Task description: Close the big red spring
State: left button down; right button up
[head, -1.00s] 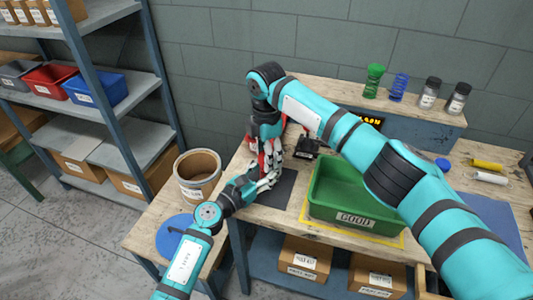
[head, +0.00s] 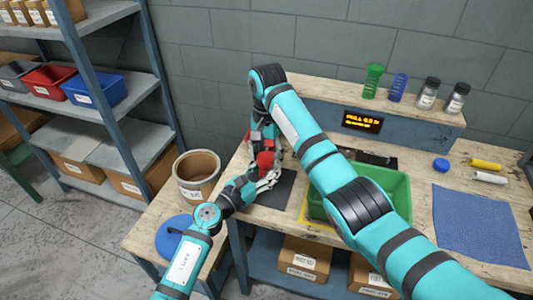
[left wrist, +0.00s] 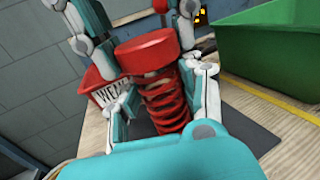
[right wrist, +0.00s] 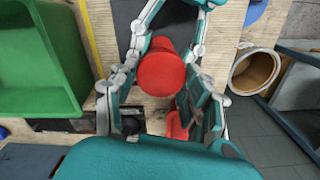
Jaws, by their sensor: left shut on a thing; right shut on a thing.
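The big red spring (left wrist: 165,98) stands upright with a thick round red cap on top, on the dark mat (left wrist: 245,135) in the left wrist view. My left gripper (left wrist: 163,88) is shut on the spring, one finger on each side of the coils below the cap. My right gripper (right wrist: 166,50) comes from above and is shut around the red cap (right wrist: 161,75), which hides the coils in the right wrist view. In the head view only the cap (head: 265,161) shows clearly, between my two grippers.
A green bin (head: 398,190) stands just right of the spring. A red bin with a "WEAK" label (left wrist: 106,92) is close behind it. A lit display (head: 363,121) is at the back. A bucket (head: 197,178) stands left. The blue mat (head: 480,225) is clear.

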jog(key=m, duration=0.5)
jog(key=shift+s+m, duration=0.1)
jog(key=shift+m, duration=0.2)
jog(key=m, duration=0.4)
jog(key=shift+d+m, duration=0.1)
jog(key=shift+m, duration=0.3)
jog(key=o, duration=1.1)
jog(key=shift+o, duration=0.2)
notch_tip(320, 180, up, 4)
jog(key=shift+f, duration=0.1)
jog(key=shift+r, duration=0.35)
jog(key=shift+c, duration=0.2)
